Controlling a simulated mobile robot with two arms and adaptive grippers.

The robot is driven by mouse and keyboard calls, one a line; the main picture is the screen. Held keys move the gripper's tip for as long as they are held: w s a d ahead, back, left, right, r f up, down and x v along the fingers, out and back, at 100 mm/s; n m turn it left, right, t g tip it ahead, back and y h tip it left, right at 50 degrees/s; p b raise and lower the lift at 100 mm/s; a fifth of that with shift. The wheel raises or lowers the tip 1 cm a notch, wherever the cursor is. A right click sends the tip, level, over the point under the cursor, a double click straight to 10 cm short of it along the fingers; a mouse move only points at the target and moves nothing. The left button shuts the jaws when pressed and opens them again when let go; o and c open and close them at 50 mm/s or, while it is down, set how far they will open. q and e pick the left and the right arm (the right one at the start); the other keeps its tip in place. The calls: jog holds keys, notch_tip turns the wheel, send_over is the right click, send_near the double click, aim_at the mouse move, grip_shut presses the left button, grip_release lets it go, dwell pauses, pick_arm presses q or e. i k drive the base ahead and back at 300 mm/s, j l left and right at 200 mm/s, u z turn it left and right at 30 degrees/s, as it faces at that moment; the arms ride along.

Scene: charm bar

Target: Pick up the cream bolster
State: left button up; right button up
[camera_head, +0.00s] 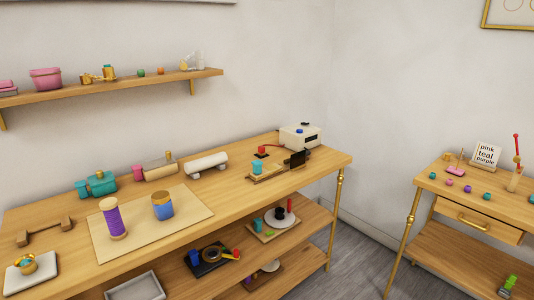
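A pale cream-white roll (206,163), which looks like the cream bolster, lies on its side on a small stand toward the back of the long wooden table (235,200). A beige roll (160,169) lies on a similar stand just to its left; its colour is also near cream. The two rolls look apart. Neither of my grippers is in view, and nothing is seen touching the rolls.
A tan mat (190,232) in front holds an upright purple cylinder (112,220) and a blue-and-gold cylinder (162,206). Teal containers (101,183) stand left of the rolls. A white machine (300,136) stands at the right. A wall shelf (120,83) hangs above.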

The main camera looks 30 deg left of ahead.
aim_at(192, 167)
jog(key=i+z, duration=0.2)
jog(key=i, duration=0.8)
